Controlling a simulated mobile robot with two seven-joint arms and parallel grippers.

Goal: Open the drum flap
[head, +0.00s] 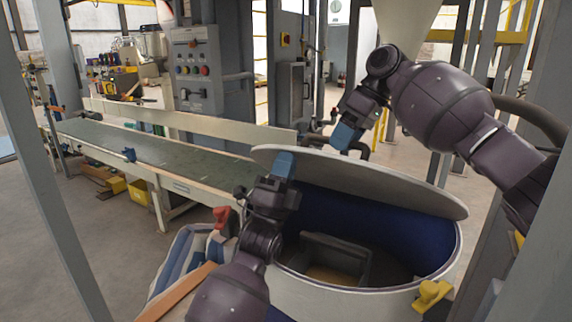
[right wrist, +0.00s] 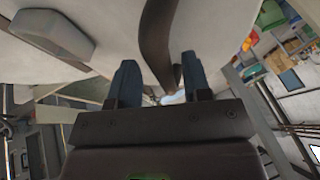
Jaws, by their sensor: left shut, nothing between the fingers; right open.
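The drum (head: 375,302) stands at the lower right in the head view, with a pale rim and a dark blue inside. Its grey flap (head: 390,184) is raised over the back part and tilted, so the front of the opening is uncovered. A dark box-like thing (head: 325,252) sits inside the drum. My left gripper (head: 283,163) is shut and empty, with its blue fingertips at the flap's left part; I cannot tell whether they touch. My right gripper (head: 344,137) is open above the flap's back edge. In the right wrist view, its blue fingers (right wrist: 160,82) are spread apart.
A yellow clamp (head: 432,295) and a red clamp (head: 222,217) are on the drum's sides. A conveyor (head: 150,150) runs along the left. A grey control cabinet (head: 192,70) stands behind it. A pale hopper (head: 405,22) hangs above. A dark curved bar (right wrist: 157,45) shows beyond my right fingers.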

